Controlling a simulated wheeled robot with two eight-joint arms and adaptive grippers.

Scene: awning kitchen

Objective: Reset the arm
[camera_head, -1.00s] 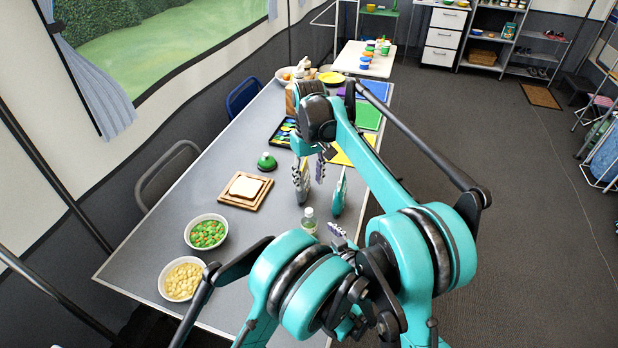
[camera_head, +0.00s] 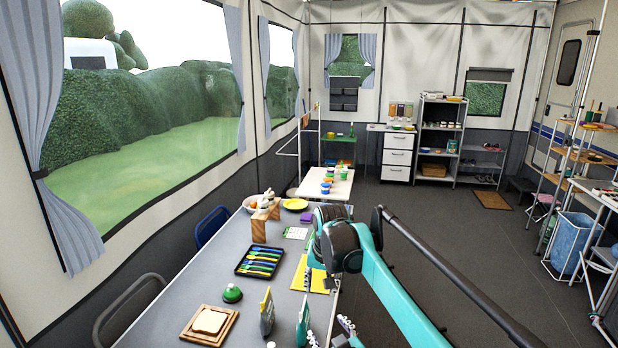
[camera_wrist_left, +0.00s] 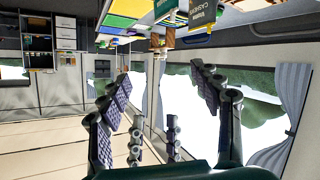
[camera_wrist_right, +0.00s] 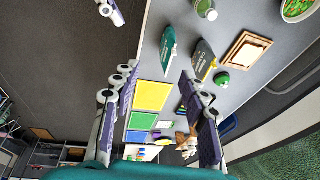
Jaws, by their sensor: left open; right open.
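My left gripper (camera_head: 329,332) is at the bottom edge of the head view, low and partly cut off. In the left wrist view its fingers (camera_wrist_left: 160,75) are spread with nothing between them. My right gripper (camera_head: 319,280) hangs above the table, below its dark wrist joint. In the right wrist view its fingers (camera_wrist_right: 160,72) are wide apart and empty. A dark bag (camera_head: 267,314) and a teal bag (camera_head: 303,321) stand on the table near the grippers. Neither gripper holds them.
The grey table (camera_head: 185,297) carries a bread board (camera_head: 190,337), a green-topped item (camera_head: 232,293), a cutlery tray (camera_head: 246,270) and a yellow mat (camera_head: 322,280). A bottle (camera_wrist_right: 206,8) stands near the bags. Open floor (camera_head: 430,235) lies right of the table.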

